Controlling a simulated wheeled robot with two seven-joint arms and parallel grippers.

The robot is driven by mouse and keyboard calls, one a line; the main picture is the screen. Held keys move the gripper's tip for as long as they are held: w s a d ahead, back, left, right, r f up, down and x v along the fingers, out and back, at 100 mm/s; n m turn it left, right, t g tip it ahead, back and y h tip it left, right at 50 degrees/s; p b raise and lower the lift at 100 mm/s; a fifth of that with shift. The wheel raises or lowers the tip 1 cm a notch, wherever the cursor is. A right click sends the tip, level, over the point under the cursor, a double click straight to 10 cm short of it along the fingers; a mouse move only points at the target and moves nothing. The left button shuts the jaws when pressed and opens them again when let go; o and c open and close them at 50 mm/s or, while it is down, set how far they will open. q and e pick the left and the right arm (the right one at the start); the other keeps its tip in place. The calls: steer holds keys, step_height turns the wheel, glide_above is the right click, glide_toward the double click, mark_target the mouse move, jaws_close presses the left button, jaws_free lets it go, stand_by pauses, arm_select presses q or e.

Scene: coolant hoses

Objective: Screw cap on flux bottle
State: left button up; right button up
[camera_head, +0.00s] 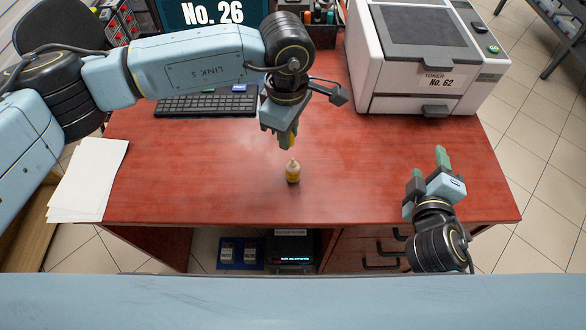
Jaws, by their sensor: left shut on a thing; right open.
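A small yellow flux bottle (293,173) with a pale narrow tip stands upright on the reddish desk, near the middle of its front half. My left gripper (288,143) points down just above and behind the bottle. It is shut on a small yellow-orange thing (292,139), probably the cap, mostly hidden between the fingers. A gap seems to separate it from the bottle tip. My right gripper (427,172) is open and empty at the right front of the desk, well apart from the bottle.
A keyboard (206,103) and a monitor (212,12) are at the back left. A white printer (428,62) stands at the back right. White paper sheets (88,180) lie at the left edge. The desk (240,200) is clear around the bottle.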

steer(key=w+a+r+n+t+y, duration=0.1)
steer(key=a+r+n+t+y, duration=0.1)
steer(key=a+n+y, duration=0.5)
steer(key=w+a+r+n+t+y, duration=0.2)
steer(key=a+r+n, duration=0.15)
steer(key=n, duration=0.65)
steer(key=s+a+f+n+g+y, duration=0.2)
steer(key=a+f+n+g+y, duration=0.25)
steer(key=n, duration=0.45)
steer(key=n+g, duration=0.4)
steer(key=n, duration=0.4)
glide_toward(298, 174)
steer(key=shift+d, duration=0.15)
steer(key=shift+y, duration=0.25)
steer(key=x, duration=1.2)
jaws_close()
